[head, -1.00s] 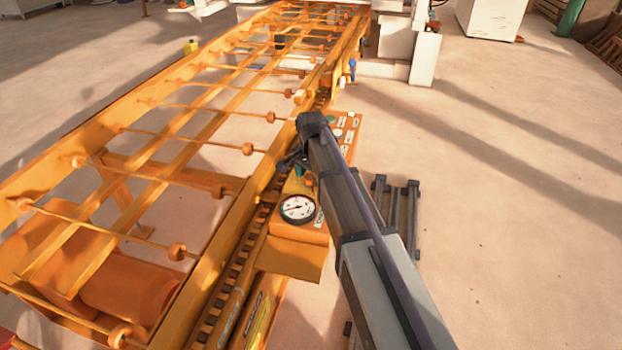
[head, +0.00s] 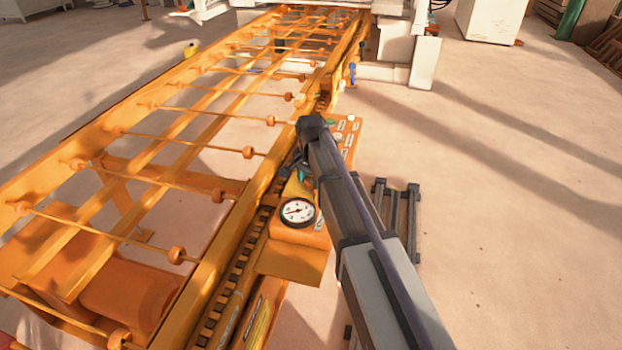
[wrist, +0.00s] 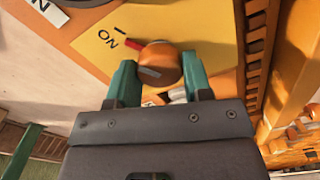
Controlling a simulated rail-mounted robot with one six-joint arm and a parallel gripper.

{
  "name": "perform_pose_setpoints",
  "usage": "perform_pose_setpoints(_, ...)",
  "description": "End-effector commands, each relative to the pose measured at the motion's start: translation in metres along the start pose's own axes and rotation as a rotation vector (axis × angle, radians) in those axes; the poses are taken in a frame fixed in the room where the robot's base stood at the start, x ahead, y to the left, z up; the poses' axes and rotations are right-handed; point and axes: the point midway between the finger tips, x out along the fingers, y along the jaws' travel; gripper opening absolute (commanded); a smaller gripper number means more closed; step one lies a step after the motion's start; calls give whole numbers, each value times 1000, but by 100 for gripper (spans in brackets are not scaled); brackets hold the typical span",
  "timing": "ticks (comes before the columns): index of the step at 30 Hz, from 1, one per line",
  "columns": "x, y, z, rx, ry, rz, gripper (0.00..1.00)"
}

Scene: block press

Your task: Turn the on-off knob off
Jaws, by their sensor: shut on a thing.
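The on-off knob (wrist: 160,58) is an orange round knob on a yellow plate (wrist: 88,38) in the wrist view. A red mark shows beside it, on the side of the printed word ON. A grey patch shows on the knob's near face. My gripper (wrist: 158,66) has its two teal fingers on either side of the knob, shut on it. In the head view my gripper (head: 302,172) is over the orange control panel, and the knob is hidden behind my arm.
A round pressure gauge (head: 297,212) sits just in front of my gripper on the panel. Several buttons and labels (head: 338,138) lie behind it. The orange roller conveyor (head: 225,262) runs along the left. Open floor (head: 520,230) is on the right.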

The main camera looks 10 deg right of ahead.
Motion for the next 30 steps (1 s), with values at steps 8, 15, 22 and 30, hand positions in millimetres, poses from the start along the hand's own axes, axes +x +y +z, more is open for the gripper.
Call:
perform_pose_setpoints(8, 0, 0, 0, -221, 0, 0, 22)
perform_pose_setpoints(15, 0, 0, 0, -450, 0, 0, 22)
perform_pose_setpoints(22, 0, 0, 0, -668, 0, 0, 22)
perform_pose_setpoints(30, 0, 0, 0, -898, -1, 0, 22)
